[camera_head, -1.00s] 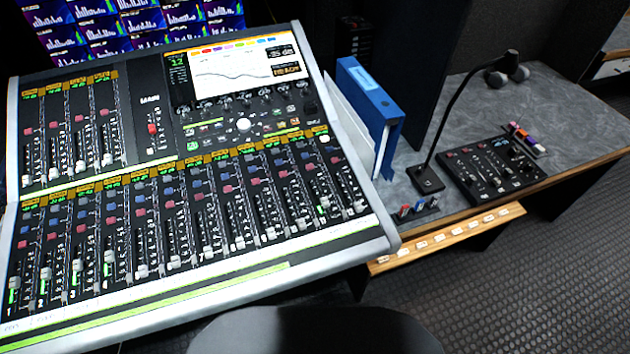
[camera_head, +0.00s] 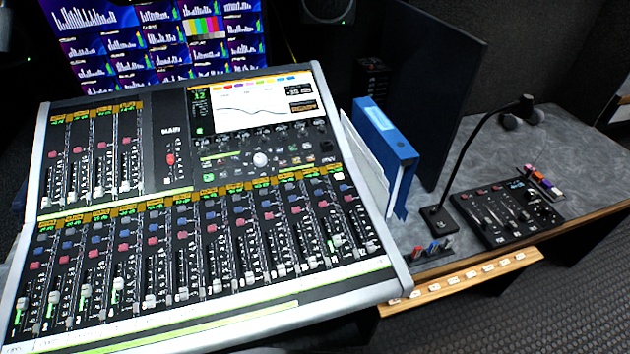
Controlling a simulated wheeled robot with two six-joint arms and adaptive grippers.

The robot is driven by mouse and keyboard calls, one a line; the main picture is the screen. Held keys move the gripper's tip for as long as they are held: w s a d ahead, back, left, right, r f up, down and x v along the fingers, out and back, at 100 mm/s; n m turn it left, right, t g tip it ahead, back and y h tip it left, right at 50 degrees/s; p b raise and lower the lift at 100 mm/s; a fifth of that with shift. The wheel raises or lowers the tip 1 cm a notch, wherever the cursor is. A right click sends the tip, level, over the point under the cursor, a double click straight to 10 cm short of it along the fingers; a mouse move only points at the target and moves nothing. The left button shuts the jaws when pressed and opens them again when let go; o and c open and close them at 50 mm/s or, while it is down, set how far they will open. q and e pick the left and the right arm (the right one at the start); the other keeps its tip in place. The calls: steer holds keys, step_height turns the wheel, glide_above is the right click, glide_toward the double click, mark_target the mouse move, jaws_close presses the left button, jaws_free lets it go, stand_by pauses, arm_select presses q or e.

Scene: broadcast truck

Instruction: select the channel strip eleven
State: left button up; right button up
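The mixing console (camera_head: 402,268) fills the left half of the head view, tilted towards me. Its lower bank is a long row of channel strips with amber labels, coloured buttons and faders. Channel strip eleven (camera_head: 318,190) appears to be second from the right end; its number is too small to read. The rightmost strip (camera_head: 339,176) has a pale, lit-looking button near its top. The console screen (camera_head: 252,105) shows a curve, with a green 12 at its left. Neither of my grippers is in view.
A blue binder (camera_head: 385,140) stands right of the console. Beyond it are a gooseneck microphone (camera_head: 470,150) and a small control panel (camera_head: 505,212) on the grey desk. A wall of monitors (camera_head: 150,40) is behind. A wooden strip (camera_head: 460,282) edges the desk.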

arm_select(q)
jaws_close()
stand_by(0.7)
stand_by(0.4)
